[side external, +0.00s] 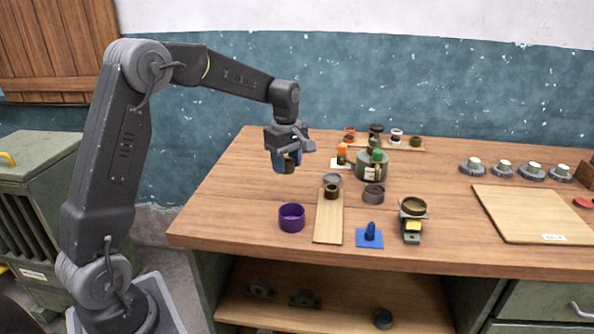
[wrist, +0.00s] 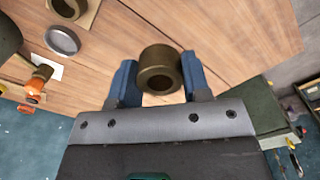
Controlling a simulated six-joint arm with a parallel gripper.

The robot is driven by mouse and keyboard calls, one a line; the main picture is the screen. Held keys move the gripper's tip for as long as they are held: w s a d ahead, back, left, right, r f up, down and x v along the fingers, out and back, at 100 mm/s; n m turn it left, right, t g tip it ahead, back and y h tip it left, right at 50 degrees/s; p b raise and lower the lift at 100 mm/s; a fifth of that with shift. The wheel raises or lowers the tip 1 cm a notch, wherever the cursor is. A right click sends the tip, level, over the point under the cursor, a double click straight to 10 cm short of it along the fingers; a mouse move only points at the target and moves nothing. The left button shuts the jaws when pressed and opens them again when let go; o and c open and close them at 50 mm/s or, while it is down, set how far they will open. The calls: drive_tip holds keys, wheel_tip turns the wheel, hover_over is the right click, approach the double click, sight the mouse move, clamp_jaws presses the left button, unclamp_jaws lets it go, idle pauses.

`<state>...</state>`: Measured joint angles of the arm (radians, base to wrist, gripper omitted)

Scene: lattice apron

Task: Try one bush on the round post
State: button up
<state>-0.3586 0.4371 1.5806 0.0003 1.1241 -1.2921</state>
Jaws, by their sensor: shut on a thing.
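My gripper (side external: 286,160) is raised over the left part of the bench, above and behind the purple ring. Its blue fingers are shut on a bronze bush (wrist: 158,57), one on each side; the bush's open bore shows in the wrist view. The round post (side external: 370,229) is a short blue peg upright on a blue square plate near the front edge, to the right of and below my gripper. The post does not show in the wrist view. Another bronze bush (side external: 331,190) sits on a narrow wooden board (side external: 328,228); part of it shows in the wrist view (wrist: 68,8).
A purple ring (side external: 291,218) stands left of the board. Dark and grey rings (side external: 374,195), a green container (side external: 371,165) and orange-topped items (side external: 342,152) stand behind. A small stand with a brass cup (side external: 412,218) is right of the post. A pale board (side external: 530,212) lies at right.

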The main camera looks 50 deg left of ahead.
drive_tip(key=w+d+m, duration=0.3)
drive_tip(key=w+d, duration=0.3)
drive_tip(key=d, duration=0.5)
drive_tip(key=m, duration=0.3)
hover_over(372, 223)
drive_tip(key=shift+a+f, duration=0.1)
drive_tip(key=shift+f, duration=0.7)
drive_tip(key=shift+d+f, duration=0.2)
drive_tip(key=shift+f, duration=1.7)
drive_tip(key=shift+f, duration=1.6)
drive_tip(key=o, duration=1.1)
drive_tip(key=shift+a, duration=0.1)
drive_tip(key=shift+r, duration=0.1)
